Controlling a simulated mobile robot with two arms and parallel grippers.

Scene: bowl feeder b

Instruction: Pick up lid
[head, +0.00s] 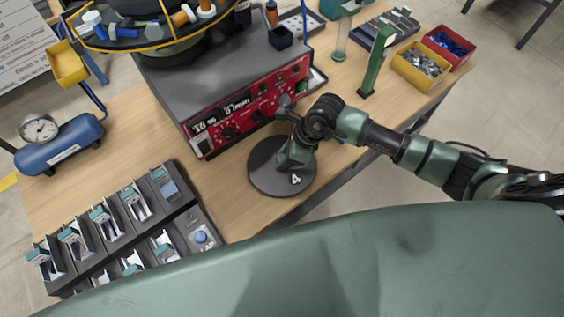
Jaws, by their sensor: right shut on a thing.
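The lid (263,179) is a dark grey round disc with a white "4" near its front edge. It is over the wooden table, in front of the red control panel and near the table's front edge. My right gripper (291,161) reaches in from the right and is shut on the lid near its middle. The gripper hides the part of the lid that it grips. I cannot tell whether the lid rests on the table or is slightly above it. My left gripper is not in view.
The bowl feeder (160,42) stands on a grey control box with a red panel (250,108) behind the lid. A black rack (172,232) holds several units at left. A green post (375,65), yellow bin (421,66) and red bin (449,45) stand at right.

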